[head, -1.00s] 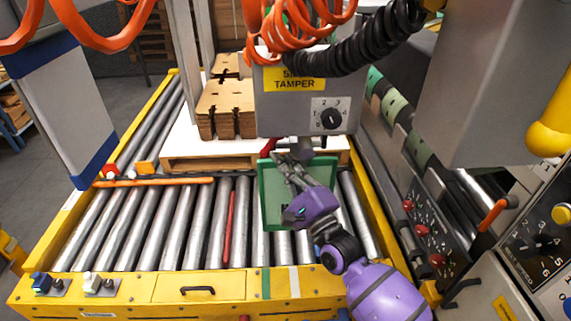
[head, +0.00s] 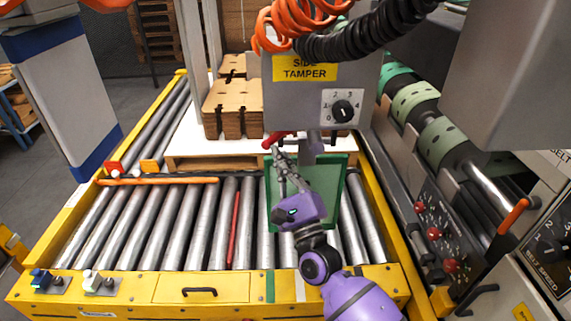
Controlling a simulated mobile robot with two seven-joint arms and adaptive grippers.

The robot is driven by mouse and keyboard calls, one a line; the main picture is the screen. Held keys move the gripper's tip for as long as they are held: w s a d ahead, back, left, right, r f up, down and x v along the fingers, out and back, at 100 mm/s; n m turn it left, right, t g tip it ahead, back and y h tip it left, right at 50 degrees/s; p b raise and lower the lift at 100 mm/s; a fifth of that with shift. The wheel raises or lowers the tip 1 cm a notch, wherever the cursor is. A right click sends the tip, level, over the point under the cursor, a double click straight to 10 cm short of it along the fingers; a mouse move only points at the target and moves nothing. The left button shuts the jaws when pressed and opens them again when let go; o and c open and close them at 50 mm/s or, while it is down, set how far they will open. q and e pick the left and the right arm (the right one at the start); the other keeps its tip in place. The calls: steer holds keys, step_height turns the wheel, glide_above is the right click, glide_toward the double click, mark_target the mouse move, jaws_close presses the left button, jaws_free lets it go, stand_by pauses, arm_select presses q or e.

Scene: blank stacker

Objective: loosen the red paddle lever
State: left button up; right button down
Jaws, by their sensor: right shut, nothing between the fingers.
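The red paddle lever (head: 274,140) shows at the lower left of the grey side tamper box (head: 290,106); only a short red piece of it is visible. My right gripper (head: 277,152) reaches up from below, its grey fingers shut and empty. Its fingertips are just below the red lever in the picture; I cannot tell whether they touch it. My left gripper is not in view.
A green-framed plate (head: 337,190) hangs behind my right wrist, over the rollers (head: 165,225). Stacked brown blanks (head: 232,108) sit on a pallet behind. Orange coiled hose (head: 290,25) and a black corrugated hose (head: 365,38) hang above. A control panel (head: 440,235) stands at right.

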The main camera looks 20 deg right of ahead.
steer(key=a+m+h+b, duration=0.1)
steer(key=m, duration=0.1)
steer(key=m+h+b, duration=0.1)
steer(key=m+h, duration=0.1)
steer(key=a+r+m+h+b, duration=0.1)
steer(key=m+h, duration=0.1)
steer(key=shift+w+a+m+t, duration=0.3)
steer(key=shift+w+m+t, duration=0.1)
steer(key=shift+a+r+m+h+b, duration=0.2)
steer(key=shift+m+h+b, duration=0.2)
steer(key=shift+m, duration=0.3)
stand_by(0.6)
